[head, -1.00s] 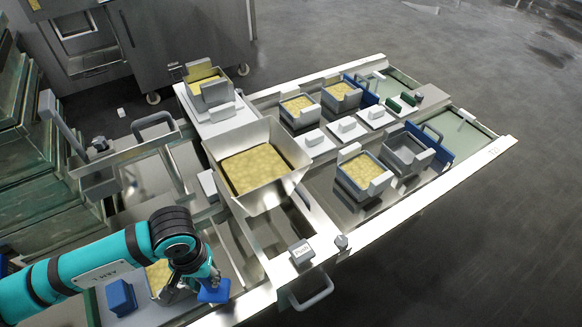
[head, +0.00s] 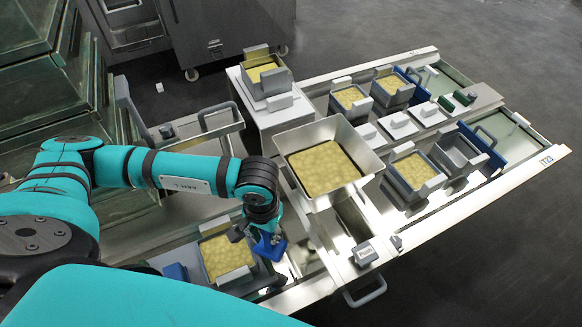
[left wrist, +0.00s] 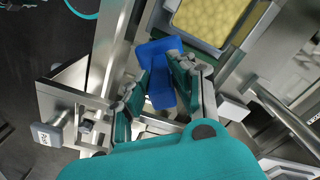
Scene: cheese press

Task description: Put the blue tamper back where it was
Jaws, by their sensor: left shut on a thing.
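The blue tamper (head: 268,249) is held in my left gripper (head: 262,231), beside the right edge of a square mold filled with yellow curd (head: 225,258). In the left wrist view the tamper (left wrist: 160,92) sits between the two fingers of the left gripper (left wrist: 160,88), which are shut on it. The curd mold (left wrist: 213,20) is at the top right there. The fingers hide part of the tamper, and I cannot tell whether it touches the surface below. My right gripper is not in view.
A steel hopper of curd (head: 325,168) stands right of the gripper. A blue block (head: 175,271) is left of the near mold. More molds, one a filled mold (head: 414,170), stand on the right. A label block (head: 365,253) and a handle (head: 364,291) are at the near edge.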

